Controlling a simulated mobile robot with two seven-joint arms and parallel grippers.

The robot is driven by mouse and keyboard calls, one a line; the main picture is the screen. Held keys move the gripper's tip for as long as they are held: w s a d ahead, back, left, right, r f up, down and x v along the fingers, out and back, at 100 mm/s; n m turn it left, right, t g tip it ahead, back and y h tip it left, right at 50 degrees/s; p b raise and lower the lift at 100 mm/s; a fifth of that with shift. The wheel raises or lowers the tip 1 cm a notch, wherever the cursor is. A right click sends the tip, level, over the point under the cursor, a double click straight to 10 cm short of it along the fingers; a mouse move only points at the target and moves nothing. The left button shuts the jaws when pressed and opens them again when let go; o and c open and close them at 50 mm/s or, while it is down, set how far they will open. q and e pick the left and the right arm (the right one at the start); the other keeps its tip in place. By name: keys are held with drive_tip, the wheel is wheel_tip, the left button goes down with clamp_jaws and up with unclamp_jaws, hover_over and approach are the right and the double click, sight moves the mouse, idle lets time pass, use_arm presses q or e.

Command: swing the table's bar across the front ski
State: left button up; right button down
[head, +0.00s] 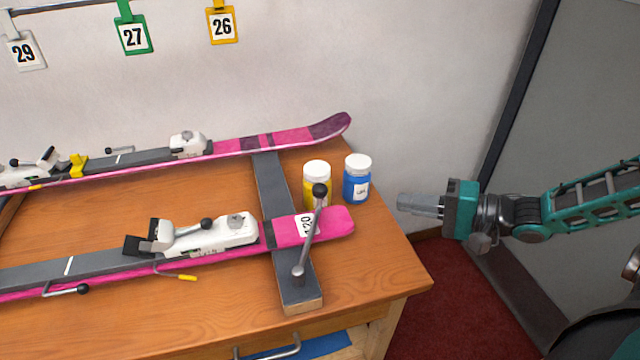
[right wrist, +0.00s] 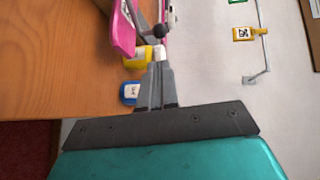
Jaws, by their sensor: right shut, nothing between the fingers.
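The front ski (head: 340,222) is pink and lies along the table (head: 150,335), its tip over a dark grey crosspiece (head: 272,185). The table's bar (head: 308,242) is a grey metal rod with a black ball knob (head: 320,190). Its foot is on the crosspiece's near end, and in the head view it passes in front of the ski's tag 20. I cannot tell whether it touches the ski. My right gripper (head: 402,203) is shut and empty, right of the table and apart from the bar. In the right wrist view the knob (right wrist: 160,31) shows beyond the fingers (right wrist: 158,90). My left gripper is out of view.
A yellow bottle (head: 317,175) and a blue bottle (head: 357,186), both white-capped, stand just behind the front ski's tip. A second pink ski (head: 290,137) lies farther back. Numbered tags hang on the wall. The space between my gripper and the table's right edge is clear.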

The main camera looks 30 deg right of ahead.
drive_tip(key=b, duration=0.4)
approach(327, 191)
drive_tip(key=x, duration=0.5)
drive_tip(key=shift+x, duration=0.95)
drive_tip(key=shift+d+f, duration=0.1)
